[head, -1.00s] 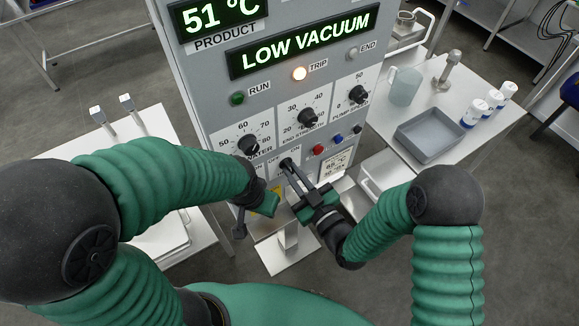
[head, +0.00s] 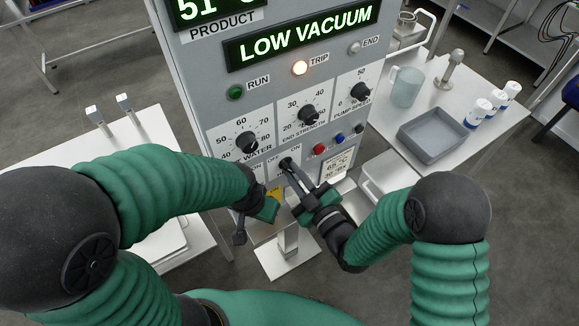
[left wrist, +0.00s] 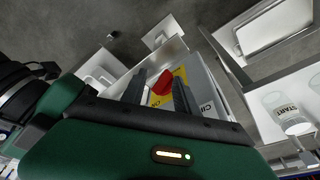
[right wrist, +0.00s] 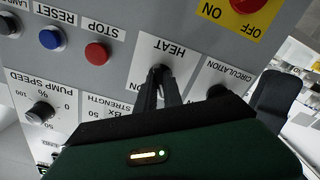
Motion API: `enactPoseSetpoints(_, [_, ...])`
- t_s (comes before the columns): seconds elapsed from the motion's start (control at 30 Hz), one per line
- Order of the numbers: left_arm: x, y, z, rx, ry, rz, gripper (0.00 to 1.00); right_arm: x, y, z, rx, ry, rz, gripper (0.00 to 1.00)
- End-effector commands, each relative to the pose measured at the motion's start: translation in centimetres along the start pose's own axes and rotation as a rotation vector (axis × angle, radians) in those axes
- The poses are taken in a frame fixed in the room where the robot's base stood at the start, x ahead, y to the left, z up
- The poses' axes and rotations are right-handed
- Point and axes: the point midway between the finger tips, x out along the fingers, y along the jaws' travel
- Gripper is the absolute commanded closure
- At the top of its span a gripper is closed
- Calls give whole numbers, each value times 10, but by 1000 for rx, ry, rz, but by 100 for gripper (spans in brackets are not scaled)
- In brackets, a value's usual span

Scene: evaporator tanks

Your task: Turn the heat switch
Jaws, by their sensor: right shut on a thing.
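The heat switch (right wrist: 160,70) is a small black knob on a white plate marked HEAT in the right wrist view. It also shows on the grey panel in the head view (head: 285,162), between OFF and ON labels. My right gripper (right wrist: 163,80) has its black fingers closed around this knob and partly hides it. The knob's exact angle is hard to tell. My left gripper (left wrist: 159,86) is open, below and left of the right one in the head view. A red knob (left wrist: 161,82) on a yellow plate shows between its fingers, apparently beyond them and ungripped.
The circulation switch (right wrist: 218,92) sits close beside the heat plate. A red stop button (right wrist: 97,53) and blue reset button (right wrist: 50,39) are on the other side. The display (head: 300,37) reads LOW VACUUM and the trip lamp (head: 299,68) glows. A side table holds a grey tray (head: 432,134).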

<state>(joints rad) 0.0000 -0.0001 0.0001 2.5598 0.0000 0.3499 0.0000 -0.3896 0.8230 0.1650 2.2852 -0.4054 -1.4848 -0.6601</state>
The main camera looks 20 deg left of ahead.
Motion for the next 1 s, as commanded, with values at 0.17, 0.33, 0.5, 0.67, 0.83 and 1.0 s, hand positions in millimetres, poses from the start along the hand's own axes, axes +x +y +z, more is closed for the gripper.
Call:
enactPoseSetpoints(0.17, [10, 0, 2, 0, -1, 0, 64, 0, 1, 3, -94, -4, 4, 100])
enactPoseSetpoints(0.33, [9, 0, 2, 0, 0, 0, 64, 0, 1, 2, -93, -4, 3, 100])
enactPoseSetpoints(0.5, [20, 0, 5, 0, 0, 0, 64, 0, -1, 5, -171, -2, 3, 100])
enactPoseSetpoints(0.67, [18, 0, 4, 0, 0, 0, 64, 0, 1, 2, -205, -5, 2, 100])
enactPoseSetpoints(0.83, [18, 0, 4, 0, 0, 0, 64, 0, 1, 2, -204, -4, 2, 79])
enactPoseSetpoints(1.0, [18, 0, 4, 0, 0, 0, 64, 0, 0, 1, -203, -2, 2, 64])
